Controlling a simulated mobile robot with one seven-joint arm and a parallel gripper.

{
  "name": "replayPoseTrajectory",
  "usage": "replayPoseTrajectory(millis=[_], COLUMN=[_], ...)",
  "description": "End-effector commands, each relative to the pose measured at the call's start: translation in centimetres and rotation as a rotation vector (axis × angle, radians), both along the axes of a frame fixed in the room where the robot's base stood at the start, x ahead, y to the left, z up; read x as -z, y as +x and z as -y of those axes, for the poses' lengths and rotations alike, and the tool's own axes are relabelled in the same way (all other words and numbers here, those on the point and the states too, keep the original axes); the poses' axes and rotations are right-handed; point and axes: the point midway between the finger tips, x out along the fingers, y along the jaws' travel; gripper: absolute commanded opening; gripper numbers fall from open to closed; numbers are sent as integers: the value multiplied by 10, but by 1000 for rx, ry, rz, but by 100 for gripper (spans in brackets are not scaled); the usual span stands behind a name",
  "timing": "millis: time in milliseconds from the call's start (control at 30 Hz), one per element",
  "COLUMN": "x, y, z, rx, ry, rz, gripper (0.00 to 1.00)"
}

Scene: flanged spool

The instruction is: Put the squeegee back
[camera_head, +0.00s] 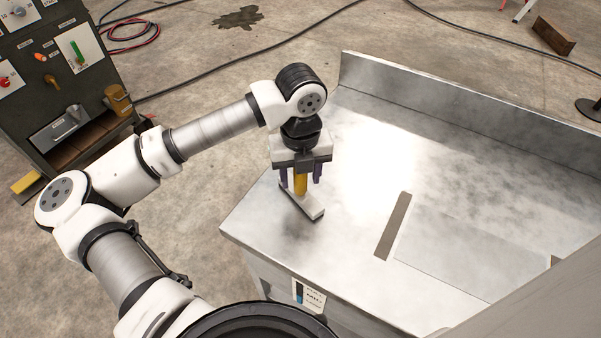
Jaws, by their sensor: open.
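The squeegee shows as an upright yellow handle (300,186) above a pale grey bar-shaped head (313,211) near the left end of the metal counter. The head appears to rest on the counter top. My gripper (301,179) points down over it. Its dark purple fingers stand apart, one on each side of the yellow handle. Whether either finger touches the handle cannot be told. The top of the handle is hidden by my gripper.
The metal counter (370,180) has a raised back edge. A long grey-brown strip (393,226) lies right of the squeegee, beside a faint rectangular panel. A label (308,297) is on the counter's front. A control cabinet (60,85) stands at the left. The counter's middle is clear.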

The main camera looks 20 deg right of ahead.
Motion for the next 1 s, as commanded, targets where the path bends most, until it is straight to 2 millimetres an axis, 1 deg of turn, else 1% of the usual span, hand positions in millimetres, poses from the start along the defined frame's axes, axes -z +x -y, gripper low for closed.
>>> replayPoseTrajectory(millis=[100,167,400,500,600,700,800,1000], x=[-10,-20,-74,-93,-108,-117,-121,-122], y=[1,1,1,0,0,0,-1,-1], z=[0,0,0,0,0,0,0,0], rx=[0,0,-1,0,-1,0,1,2], ry=[0,1,2,1,2,2,2,0], rz=[3,5,5,3,2,0,-1,-2], gripper=[49,49,49,49,49,49,49,49])
